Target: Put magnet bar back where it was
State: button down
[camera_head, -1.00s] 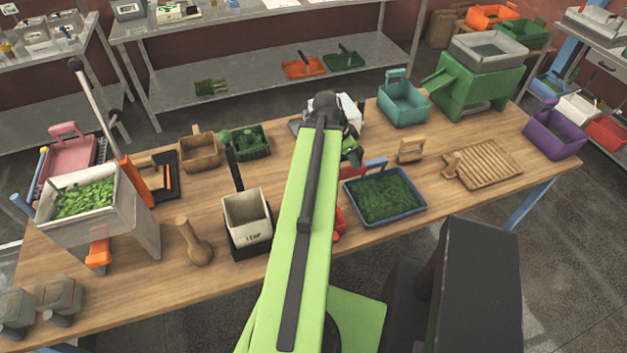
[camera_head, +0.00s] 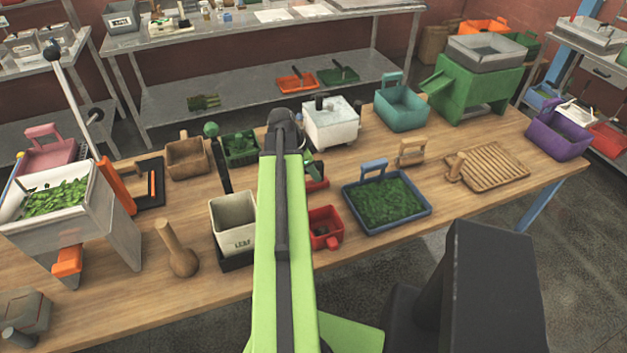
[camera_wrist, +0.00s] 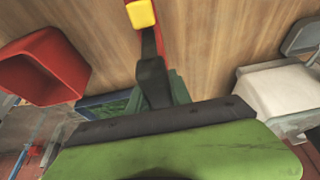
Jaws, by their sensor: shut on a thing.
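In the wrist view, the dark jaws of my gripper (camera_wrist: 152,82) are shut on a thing. Beyond them runs a narrow red piece with a yellow block (camera_wrist: 142,14), which I take to be the magnet bar; its far end is cut off by the top edge. Wood table shows behind it. In the head view my green arm hides most of the gripper. A small green part and a red piece (camera_head: 316,184) show just right of the arm, above the red box. I cannot tell whether the red piece touches the table.
A red box (camera_head: 325,228), a blue tray of green leaves (camera_head: 347,205) and a white box (camera_head: 331,122) stand close around the gripper. A cream bin (camera_head: 233,222) stands left of my arm. Bare table (camera_head: 120,310) shows front left.

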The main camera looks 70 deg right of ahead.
jog(key=shift+f, duration=0.4)
jog(key=c, duration=1.2)
grip_release()
jog(key=shift+o, duration=0.2)
jog(key=shift+r+p, duration=0.55)
jog(key=shift+p, duration=0.05)
jog(key=p+v, duration=1)
jog(key=v, duration=0.1)
jog(key=shift+w+a+r+p, duration=0.15)
jog(key=shift+r+p, duration=0.05)
jog(key=shift+p, duration=0.1)
jog(key=shift+f, duration=0.15)
